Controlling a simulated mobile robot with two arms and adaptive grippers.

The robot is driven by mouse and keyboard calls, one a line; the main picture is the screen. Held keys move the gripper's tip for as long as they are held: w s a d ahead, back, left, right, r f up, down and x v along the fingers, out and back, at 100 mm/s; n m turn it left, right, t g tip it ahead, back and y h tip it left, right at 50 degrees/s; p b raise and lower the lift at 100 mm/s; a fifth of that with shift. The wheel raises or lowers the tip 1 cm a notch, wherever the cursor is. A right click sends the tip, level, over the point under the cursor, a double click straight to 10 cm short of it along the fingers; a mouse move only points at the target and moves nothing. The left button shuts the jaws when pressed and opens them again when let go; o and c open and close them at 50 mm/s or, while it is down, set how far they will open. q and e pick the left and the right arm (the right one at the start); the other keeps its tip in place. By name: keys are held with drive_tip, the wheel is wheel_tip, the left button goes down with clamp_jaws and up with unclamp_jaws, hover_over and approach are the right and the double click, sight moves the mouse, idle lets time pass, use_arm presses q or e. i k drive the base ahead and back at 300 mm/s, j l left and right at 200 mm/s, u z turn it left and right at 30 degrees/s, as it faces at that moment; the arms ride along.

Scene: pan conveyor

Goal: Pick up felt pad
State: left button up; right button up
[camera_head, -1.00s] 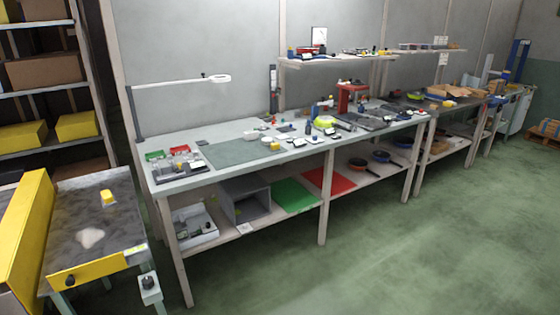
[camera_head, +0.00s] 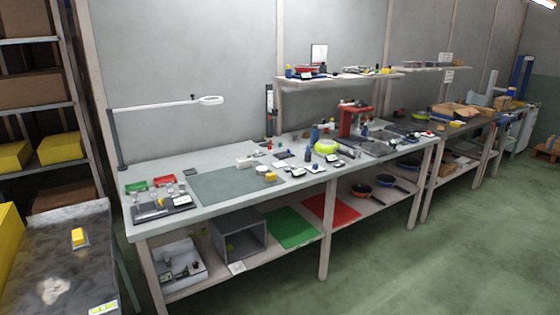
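I cannot single out the felt pad with certainty from this distance. A flat grey-green mat (camera_head: 232,187) lies on the left part of the workbench top (camera_head: 150,225). A flat green sheet (camera_head: 291,228) and a flat red sheet (camera_head: 332,208) lie side by side on the bench's lower shelf. Many small items on the bench top are too small to identify. Neither of my grippers is in view.
A jointed lamp (camera_head: 165,104) rises over the bench's left end. Shelving with boxes is at far left. The green floor (camera_head: 430,260) at right is clear.

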sight(271, 177)
drive_tip(key=i+j+z, duration=0.15)
drive_tip(key=i, duration=0.35)
drive_tip(key=i+j+z, duration=0.2)
drive_tip(key=i, duration=0.25)
drive_tip(key=i+j+z, duration=0.15)
drive_tip(key=i+j, duration=0.25)
drive_tip(key=i, duration=0.05)
